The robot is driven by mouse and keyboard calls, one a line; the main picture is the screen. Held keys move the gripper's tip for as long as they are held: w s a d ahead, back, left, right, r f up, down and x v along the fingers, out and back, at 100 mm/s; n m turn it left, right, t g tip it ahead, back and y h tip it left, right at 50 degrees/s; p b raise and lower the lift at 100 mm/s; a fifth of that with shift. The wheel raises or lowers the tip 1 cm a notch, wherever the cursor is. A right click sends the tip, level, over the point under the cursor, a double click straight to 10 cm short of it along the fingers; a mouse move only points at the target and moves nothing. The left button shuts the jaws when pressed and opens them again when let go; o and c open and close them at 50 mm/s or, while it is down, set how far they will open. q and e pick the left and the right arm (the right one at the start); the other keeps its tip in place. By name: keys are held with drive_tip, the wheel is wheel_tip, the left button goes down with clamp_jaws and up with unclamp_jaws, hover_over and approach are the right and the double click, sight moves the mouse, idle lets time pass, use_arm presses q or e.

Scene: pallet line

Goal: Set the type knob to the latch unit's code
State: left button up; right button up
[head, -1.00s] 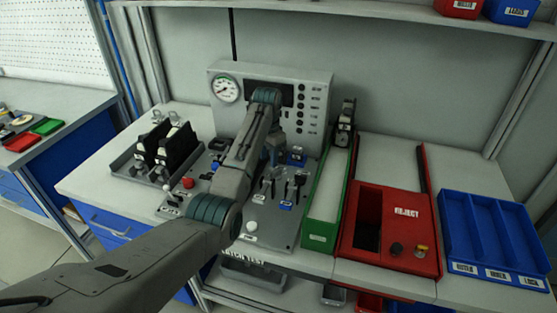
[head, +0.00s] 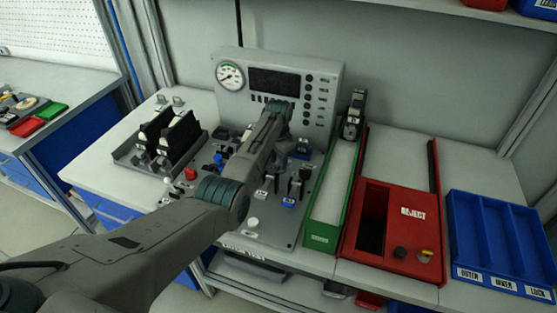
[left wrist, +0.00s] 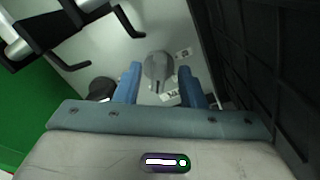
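My left gripper (left wrist: 159,73) is open, with its two blue fingers apart. A round grey knob with a raised pointer bar (left wrist: 158,68) shows between the fingertips, with gaps on both sides. I take it for the type knob; its label is unreadable and the fingers' height above it cannot be told. In the head view my left forearm hides the knob and the fingers over the test panel (head: 272,232). A black-and-metal unit (head: 353,116), perhaps the latch unit, stands at the far end of the green-sided track (head: 318,236). My right gripper is out of view.
The upright console (head: 333,78) has a gauge and a dark display. A black rack (head: 133,160) stands left of the panel, near a red button (head: 190,174). Black levers (head: 293,187) rise on the panel. The red reject box (head: 427,240) and blue tray (head: 466,272) are at right.

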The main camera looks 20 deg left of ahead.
use_arm(q)
drive_tip(key=shift+f, duration=0.35)
drive_tip(key=shift+s+f, duration=0.1)
drive_tip(key=shift+s, duration=0.05)
drive_tip(key=shift+f, duration=0.1)
clamp_jaws()
